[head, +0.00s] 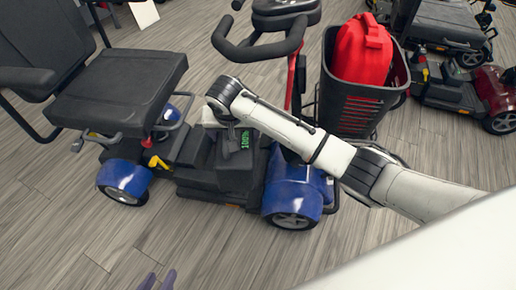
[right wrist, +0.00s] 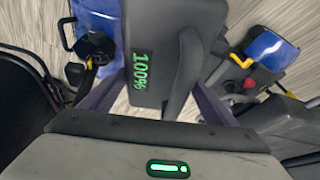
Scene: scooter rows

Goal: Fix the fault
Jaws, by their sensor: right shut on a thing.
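A blue and black mobility scooter (head: 293,187) stands in the middle of the head view. A dark battery box (head: 232,160) with a green 100% display is at its floor section, between the seat and the front wheel. I cannot tell whether the box is seated or held slightly above. In the right wrist view the battery box (right wrist: 180,25) shows its display and a dark handle. My right gripper (right wrist: 158,85) has a purple finger on each side of it and is shut on it.
The scooter's black seat (head: 118,85) is at left, its handlebar (head: 262,45) at the top. A red bag (head: 362,50) sits in the black front basket (head: 350,105). A dark red scooter (head: 490,98) stands at right. The floor in front is clear.

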